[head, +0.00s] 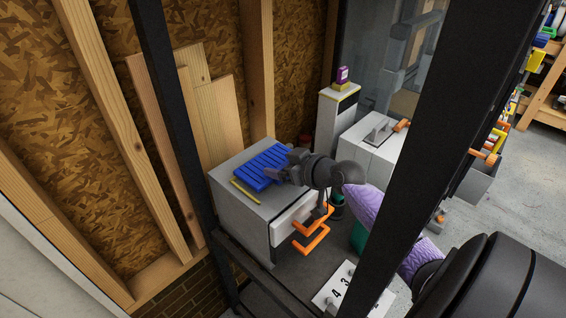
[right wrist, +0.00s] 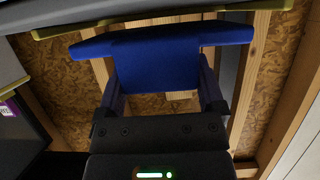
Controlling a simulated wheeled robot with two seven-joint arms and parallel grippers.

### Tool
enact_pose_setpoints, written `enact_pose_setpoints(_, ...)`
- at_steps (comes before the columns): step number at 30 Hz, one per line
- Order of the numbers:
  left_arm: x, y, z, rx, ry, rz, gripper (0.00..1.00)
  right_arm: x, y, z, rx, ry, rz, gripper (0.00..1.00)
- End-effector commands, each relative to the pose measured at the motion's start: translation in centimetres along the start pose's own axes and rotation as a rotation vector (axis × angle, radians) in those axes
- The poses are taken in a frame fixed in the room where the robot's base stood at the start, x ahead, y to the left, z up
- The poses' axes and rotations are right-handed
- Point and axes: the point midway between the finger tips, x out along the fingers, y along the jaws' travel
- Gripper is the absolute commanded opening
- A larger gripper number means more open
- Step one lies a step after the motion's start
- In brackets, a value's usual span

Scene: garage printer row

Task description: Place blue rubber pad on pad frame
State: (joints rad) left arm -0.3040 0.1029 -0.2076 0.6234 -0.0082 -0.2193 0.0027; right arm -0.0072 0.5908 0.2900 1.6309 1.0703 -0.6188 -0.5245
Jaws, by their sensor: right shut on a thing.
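The blue rubber pad (head: 262,166) is a ribbed slab above the top of a grey-white box-shaped machine. My right gripper (head: 277,174) is shut on the pad's near right edge. In the right wrist view the pad (right wrist: 165,58) spans the space between the fingers. A yellow strip (head: 244,191), which looks like part of the pad frame, shows along the pad's near left side. The pad hides the rest of it. I cannot tell whether the pad touches the frame or hovers just over it. My left gripper is not in view.
The machine (head: 235,192) has orange handles (head: 314,232) at its front. A narrow white unit (head: 336,117) carries a small purple item (head: 342,75). Dark posts (head: 176,110) frame the bench. A number card (head: 345,287) lies at the front.

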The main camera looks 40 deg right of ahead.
Motion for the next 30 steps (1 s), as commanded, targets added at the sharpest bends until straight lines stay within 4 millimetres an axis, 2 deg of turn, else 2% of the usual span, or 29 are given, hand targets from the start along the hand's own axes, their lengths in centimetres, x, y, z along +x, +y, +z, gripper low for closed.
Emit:
enact_pose_setpoints(7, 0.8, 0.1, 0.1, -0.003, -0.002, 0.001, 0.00, 0.3, 0.0, 0.9, 0.000, -0.001, 0.000, 0.23)
enact_pose_setpoints(8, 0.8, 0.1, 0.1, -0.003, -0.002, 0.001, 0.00, 0.3, 0.0, 0.8, 0.000, -0.001, 0.000, 0.92)
enact_pose_setpoints(9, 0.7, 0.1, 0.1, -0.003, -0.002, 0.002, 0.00, 0.3, 0.0, 0.8, 0.000, -0.001, 0.000, 1.00)
enact_pose_setpoints(16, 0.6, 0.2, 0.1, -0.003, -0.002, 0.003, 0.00, 0.2, 0.0, 0.6, 0.000, -0.001, 0.000, 1.00)
enact_pose_setpoints(20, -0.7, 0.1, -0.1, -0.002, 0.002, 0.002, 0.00, -0.6, 0.0, -0.6, 0.001, 0.000, 0.000, 1.00)
enact_pose_setpoints(30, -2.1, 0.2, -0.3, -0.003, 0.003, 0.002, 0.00, -8.8, 0.0, -0.2, 0.000, -0.004, -0.001, 1.00)
